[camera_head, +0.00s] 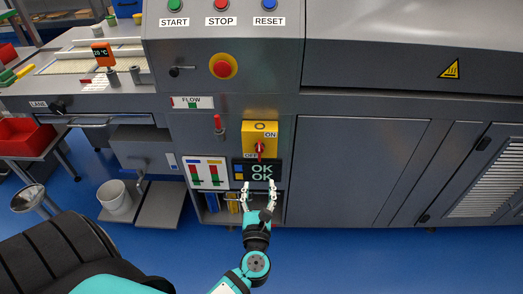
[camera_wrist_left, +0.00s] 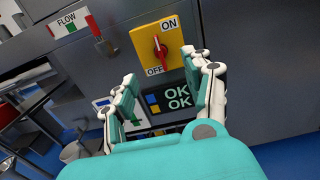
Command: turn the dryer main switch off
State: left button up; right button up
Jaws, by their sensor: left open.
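The dryer main switch is a red rotary knob (camera_head: 259,148) on a yellow plate (camera_head: 251,128), set in the grey machine front. ON is printed at the plate's right and OFF at its lower left. In the left wrist view, the red knob (camera_wrist_left: 158,47) stands roughly upright; which label it points to I cannot tell. My left gripper (camera_head: 258,186) is open and empty, below the switch in the head view and apart from it. In the left wrist view, its fingertips (camera_wrist_left: 159,66) spread to either side of the plate's lower part. My right gripper is not in view.
A black OK display (camera_head: 263,172) sits just under the switch. A small red-handled lever (camera_head: 218,122) is to its left. A red emergency button (camera_head: 223,66) and START, STOP and RESET buttons are above. A white bucket (camera_head: 116,202) stands on the floor at left.

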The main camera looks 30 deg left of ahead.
pick_arm(q)
send_near(259, 149)
jog(key=x, duration=1)
jog(key=shift+p, duration=0.35)
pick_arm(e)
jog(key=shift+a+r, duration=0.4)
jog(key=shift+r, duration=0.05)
pick_arm(q)
jog(key=shift+c, duration=0.2)
grip_shut()
